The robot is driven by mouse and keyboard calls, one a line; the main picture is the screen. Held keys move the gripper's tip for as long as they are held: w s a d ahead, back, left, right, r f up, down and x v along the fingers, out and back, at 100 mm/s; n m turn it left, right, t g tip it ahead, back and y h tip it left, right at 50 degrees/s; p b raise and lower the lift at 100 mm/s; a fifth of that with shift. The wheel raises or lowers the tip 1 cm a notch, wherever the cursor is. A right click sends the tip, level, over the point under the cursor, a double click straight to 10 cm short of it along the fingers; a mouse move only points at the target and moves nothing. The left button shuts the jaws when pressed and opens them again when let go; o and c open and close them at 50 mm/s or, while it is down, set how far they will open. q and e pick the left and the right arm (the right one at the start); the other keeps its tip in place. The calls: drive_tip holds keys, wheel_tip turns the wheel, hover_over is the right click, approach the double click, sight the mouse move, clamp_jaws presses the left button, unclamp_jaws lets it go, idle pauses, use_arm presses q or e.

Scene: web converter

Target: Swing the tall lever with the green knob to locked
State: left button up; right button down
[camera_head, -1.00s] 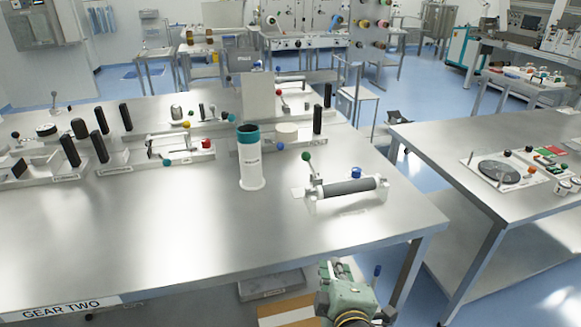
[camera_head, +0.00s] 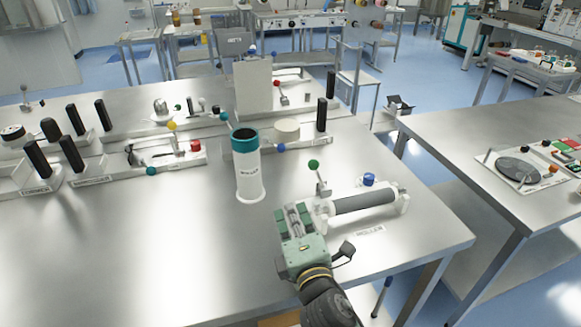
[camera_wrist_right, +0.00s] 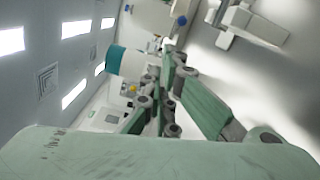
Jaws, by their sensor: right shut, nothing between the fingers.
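The tall lever with the green knob (camera_head: 313,164) stands at the left end of the grey roller (camera_head: 364,202) in the head view. Its shaft leans slightly to the left, with the knob at the top. My right gripper (camera_head: 293,208) is over the tabletop, just left of and nearer than the lever's base. It is shut and empty, and appears apart from the lever. Its green fingers fill the middle of the right wrist view (camera_wrist_right: 165,95), where I cannot make out the green knob. My left gripper is not in view.
A white cylinder with a teal rim (camera_head: 248,170) stands left of the lever. A blue knob (camera_head: 369,179) sits behind the roller. Levers and black handles line the table's back and left. The front left tabletop (camera_head: 130,250) is clear. Another table (camera_head: 450,130) stands to the right.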

sight(313, 164)
drive_tip(key=shift+w, duration=0.2)
drive_tip(key=shift+s+r, duration=0.1)
drive_tip(key=shift+s, duration=0.1)
drive_tip(key=shift+w+r, duration=0.1)
drive_tip(key=shift+r, duration=0.1)
drive_tip(key=p+x, duration=0.1)
drive_tip(key=x, duration=0.8)
drive_tip(key=shift+w+a, duration=0.1)
drive_tip(key=shift+w, duration=0.05)
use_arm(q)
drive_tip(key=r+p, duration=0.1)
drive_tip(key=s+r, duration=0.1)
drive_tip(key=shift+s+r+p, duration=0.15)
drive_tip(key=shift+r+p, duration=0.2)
use_arm(e)
drive_tip(key=d, duration=0.1)
drive_tip(key=w+d, duration=0.2)
drive_tip(key=shift+d+r, duration=0.2)
drive_tip(key=shift+r, duration=0.1)
